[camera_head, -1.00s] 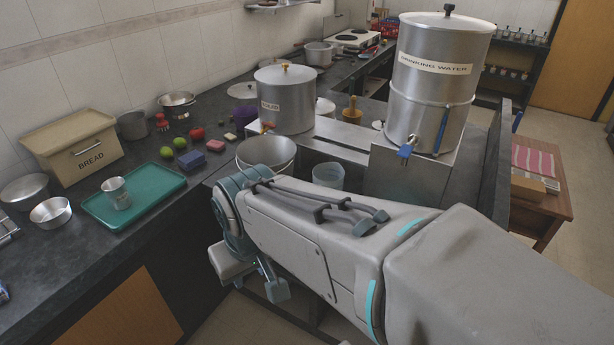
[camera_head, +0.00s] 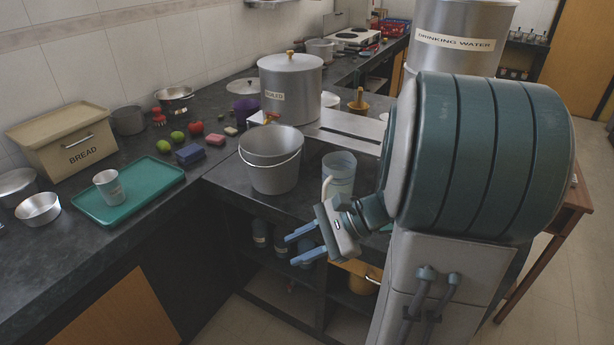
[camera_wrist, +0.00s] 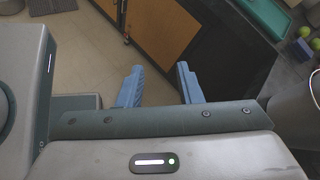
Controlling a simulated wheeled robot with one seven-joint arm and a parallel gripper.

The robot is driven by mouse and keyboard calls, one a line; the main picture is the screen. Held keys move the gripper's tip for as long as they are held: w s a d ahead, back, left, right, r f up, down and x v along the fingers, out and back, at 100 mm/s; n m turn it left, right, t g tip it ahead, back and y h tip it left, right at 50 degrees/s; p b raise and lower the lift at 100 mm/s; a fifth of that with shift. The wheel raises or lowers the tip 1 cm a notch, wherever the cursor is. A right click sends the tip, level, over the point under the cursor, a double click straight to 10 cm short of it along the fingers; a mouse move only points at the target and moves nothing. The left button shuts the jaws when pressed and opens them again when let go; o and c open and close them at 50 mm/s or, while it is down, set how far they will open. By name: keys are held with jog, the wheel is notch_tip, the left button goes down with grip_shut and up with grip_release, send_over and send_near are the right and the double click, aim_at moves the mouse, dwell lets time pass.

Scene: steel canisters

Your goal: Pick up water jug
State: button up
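The water jug (camera_head: 340,170) looks like a translucent, pale blue-grey jug with a whitish handle on its left. It stands upright on the dark counter in the head view, to the right of a steel bucket. My arm is close to its right side. My gripper (camera_head: 291,249) is open and empty, below and to the left of the jug, in front of the counter edge. Its blue fingers point left. In the wrist view my gripper (camera_wrist: 160,68) shows two fingers apart, with only floor and cabinet beyond. I do not see the jug there.
The steel bucket (camera_head: 270,165) stands close left of the jug. A large steel canister (camera_head: 291,92) is behind it. The drinking water canister (camera_head: 455,50) is partly hidden by my arm. Dark shelves (camera_head: 270,285) below hold several containers. A green tray (camera_head: 150,197) lies at left.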

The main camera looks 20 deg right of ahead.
jog(key=w+d+f+m+t+b, duration=0.2)
jog(key=w+d+f+m+t, duration=0.15)
jog(key=d+m+t, duration=0.35)
jog(key=m+t+h+b, duration=0.2)
jog(key=m+t+h, duration=0.1)
jog(key=m+t, duration=0.3)
send_near(324, 195)
jog(key=shift+m+g, duration=0.3)
jog(key=shift+g, duration=0.1)
jog(key=w, duration=0.2)
jog(key=w+a, duration=0.1)
jog(key=w, duration=0.2)
jog(key=shift+a+p+x, duration=0.25)
jog(key=shift+p+x, duration=0.05)
jog(key=shift+x, duration=2.4)
jog(key=shift+s, duration=0.1)
grip_shut()
